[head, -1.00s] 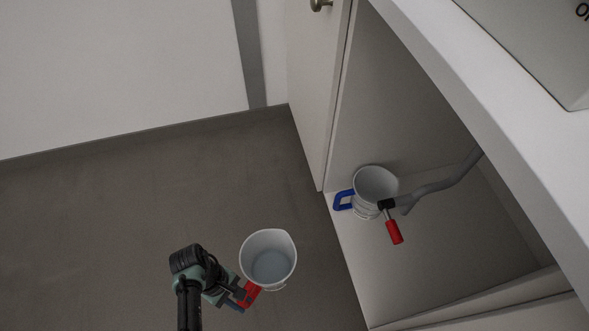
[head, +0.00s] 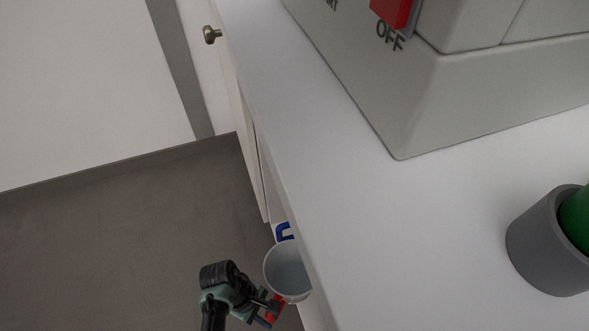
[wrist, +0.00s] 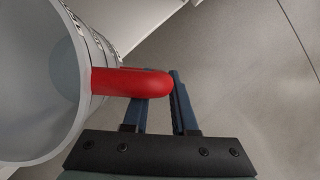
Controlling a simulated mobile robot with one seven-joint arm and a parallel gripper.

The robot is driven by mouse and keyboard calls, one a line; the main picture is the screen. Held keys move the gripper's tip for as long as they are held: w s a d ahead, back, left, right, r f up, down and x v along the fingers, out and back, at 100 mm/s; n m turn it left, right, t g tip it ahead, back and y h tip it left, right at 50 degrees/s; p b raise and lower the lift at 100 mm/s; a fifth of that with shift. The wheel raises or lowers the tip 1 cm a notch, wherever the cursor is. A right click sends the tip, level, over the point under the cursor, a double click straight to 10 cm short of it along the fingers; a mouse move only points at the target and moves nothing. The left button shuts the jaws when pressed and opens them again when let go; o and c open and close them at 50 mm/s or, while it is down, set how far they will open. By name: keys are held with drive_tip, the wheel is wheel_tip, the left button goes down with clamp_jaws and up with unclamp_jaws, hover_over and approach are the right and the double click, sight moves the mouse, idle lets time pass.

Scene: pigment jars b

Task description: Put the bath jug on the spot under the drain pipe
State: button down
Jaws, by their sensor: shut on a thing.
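My gripper (head: 268,307) is shut on the red handle of a pale, open-topped jug (head: 286,268). In the wrist view the red handle (wrist: 130,82) lies between the fingers, and the jug's wall (wrist: 38,100) fills the left side. The jug is at the cabinet's front, its right side hidden by the counter edge. Just behind it shows the blue handle (head: 284,231) of a second jug; the rest of that jug is hidden. The drain pipe and the spot under it are hidden now by the countertop. I cannot tell which jug is the bath jug.
The white countertop (head: 330,190) overhangs the cabinet and covers much of the head view. On it stand a grey box (head: 460,100) with a red switch and a grey cup (head: 545,245) holding something green. A door knob (head: 211,35) is at the top. Bare floor (head: 110,240) lies left.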

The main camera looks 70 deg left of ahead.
drive_tip(key=w+b, duration=0.4)
drive_tip(key=w, duration=0.7)
drive_tip(key=f+b, duration=0.1)
drive_tip(key=f, duration=0.1)
drive_tip(key=f+b, duration=0.3)
drive_tip(key=f, duration=0.1)
drive_tip(key=shift+d+f+b, duration=0.2)
drive_tip(key=shift+d+b, duration=0.15)
drive_tip(key=shift+d, duration=0.05)
drive_tip(key=shift+w+f+b, duration=0.15)
drive_tip(key=shift+f+b, duration=0.25)
drive_tip(key=shift+b, duration=0.25)
drive_tip(key=shift+r, duration=0.1)
